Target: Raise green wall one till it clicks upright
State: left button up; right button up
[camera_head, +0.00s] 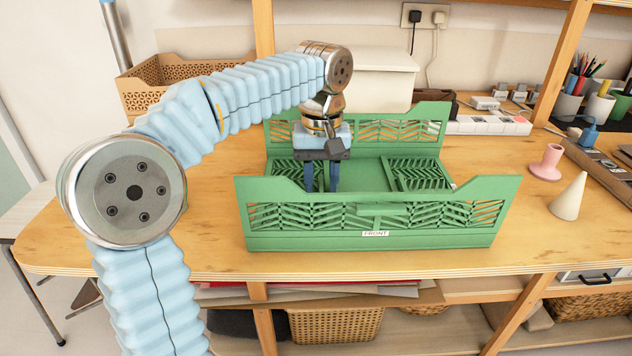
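A green folding crate (370,241) stands on the wooden table, with a FRONT label on its near side. Its near wall (470,213) and far wall (425,130) stand up. A slatted side wall (418,174) lies folded down inside at the right. Another slatted panel (284,172) lies low at the left end, partly hidden by my gripper and the near wall. Which wall is number one cannot be told. My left gripper (321,188) points down inside the left part of the crate. Its two blue fingers are apart, with nothing visible between them. My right gripper is out of view.
A white box (370,80) and a tan perforated bin (165,78) stand behind. A power strip (490,125), a pink stand (547,162) and a cream cone (569,197) are at the right. The table left of the crate is clear beneath my arm.

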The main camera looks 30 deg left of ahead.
pick_arm(q)
grip_shut()
dwell(1.4)
